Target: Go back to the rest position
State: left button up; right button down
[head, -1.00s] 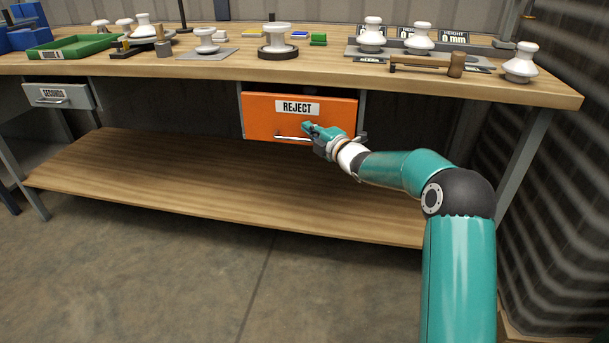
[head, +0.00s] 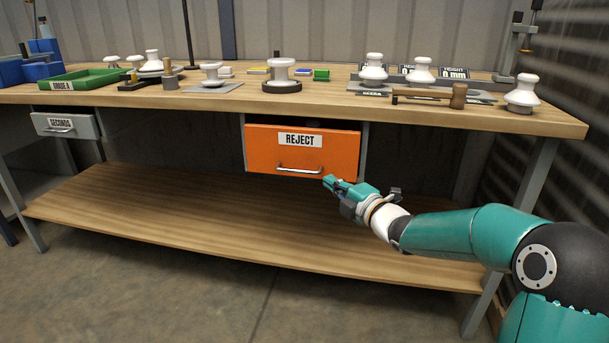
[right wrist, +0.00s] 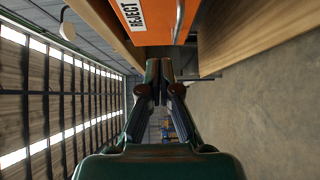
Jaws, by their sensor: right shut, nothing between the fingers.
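My right gripper (head: 328,182) is shut and empty in the head view. It is in front of the bench, just below and to the right of the handle of the orange REJECT drawer (head: 262,150), and apart from it. In the right wrist view its closed fingers (right wrist: 158,68) point ahead with nothing between them, and the orange drawer (right wrist: 160,20) shows at the top. The drawer's front looks close to the bench frame; I cannot tell whether it is fully shut. My left gripper is not in view.
The wooden bench top (head: 330,98) bears several white insulators, a wooden mallet (head: 430,95) and a green tray (head: 45,83). A grey SECONDS drawer (head: 82,130) hangs at the left. A lower shelf (head: 180,215) runs beneath, bare. Open concrete floor (head: 130,290) lies in front.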

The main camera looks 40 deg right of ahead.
jog(key=shift+s+a, duration=0.1)
jog(key=shift+a, duration=0.05)
jog(key=w+a+f+g+y, duration=0.3)
jog(key=w+a+f+y, duration=0.1)
jog(key=a+f, duration=1)
jog(key=s+a+f+m+g, duration=0.2)
jog(key=a+f, duration=0.3)
jog(key=f, duration=0.3)
jog(key=s+a+f+m+g, duration=0.1)
jog(key=s+a+f+g, duration=0.2)
jog(key=f, duration=0.5)
jog(key=s+a+f+m+g+y, duration=0.1)
jog(key=s+a+f+m+g, duration=0.4)
jog(key=s+a+f, duration=0.55)
jog(key=s+f+m+g, duration=0.2)
jog(key=s+f+m, duration=0.1)
jog(key=s+m, duration=0.4)
jog(key=s+f+m+g, duration=0.2)
jog(key=s+f+m, duration=0.15)
jog(key=s, duration=0.55)
notch_tip(320, 180, up, 36)
jog(key=m+p, duration=0.1)
jog(key=p, duration=3.5)
jog(key=shift+r, duration=0.25)
jog(key=shift+s, duration=0.1)
